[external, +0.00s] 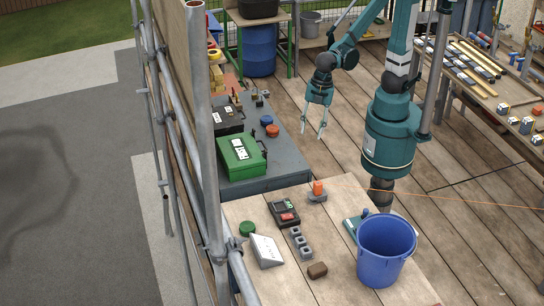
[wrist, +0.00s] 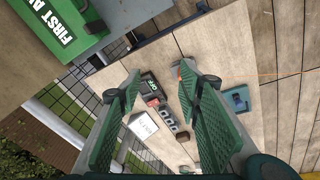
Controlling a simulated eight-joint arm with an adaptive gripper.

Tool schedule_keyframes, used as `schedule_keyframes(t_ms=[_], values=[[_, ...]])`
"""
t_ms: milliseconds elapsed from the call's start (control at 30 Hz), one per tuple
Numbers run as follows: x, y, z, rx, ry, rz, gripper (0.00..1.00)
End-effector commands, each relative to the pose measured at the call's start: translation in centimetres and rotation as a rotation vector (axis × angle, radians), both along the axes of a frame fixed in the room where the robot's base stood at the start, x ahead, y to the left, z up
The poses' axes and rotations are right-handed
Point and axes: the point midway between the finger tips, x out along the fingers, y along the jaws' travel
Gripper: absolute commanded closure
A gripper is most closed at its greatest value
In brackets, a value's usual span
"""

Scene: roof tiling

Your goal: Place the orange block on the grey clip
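A small orange block (external: 318,187) stands upright at the back of the near wooden table. A grey piece (external: 317,197), possibly the clip, is directly under or against it; I cannot tell whether they are joined. In the wrist view a bit of orange (wrist: 179,72) shows beside the right fingertip, mostly hidden. A row of small grey blocks (external: 301,243) lies nearer the front. My gripper (external: 313,134) is open and empty, pointing down, behind and well above the orange block. Its two spread fingers also show in the wrist view (wrist: 160,80).
A black-and-red device (external: 284,213), a white wedge (external: 266,251), a green lid (external: 247,228), a brown lump (external: 317,270) and a blue bucket (external: 386,250) occupy the table. A green first aid box (external: 240,154) stands behind. Scaffold poles (external: 208,140) rise at left.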

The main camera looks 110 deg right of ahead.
Motion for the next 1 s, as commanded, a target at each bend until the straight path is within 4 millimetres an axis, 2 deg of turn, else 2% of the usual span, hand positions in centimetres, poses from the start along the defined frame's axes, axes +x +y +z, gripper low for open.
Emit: schedule_keyframes(t_ms=[100,433,1000], values=[[-0.7,-2.1,1.3,0.023,-0.027,-0.084,0.65],[-2.9,-7.3,4.3,0.091,-0.104,-0.317,0.65],[-7.8,-15.1,7.4,0.229,-0.241,-0.706,0.65]])
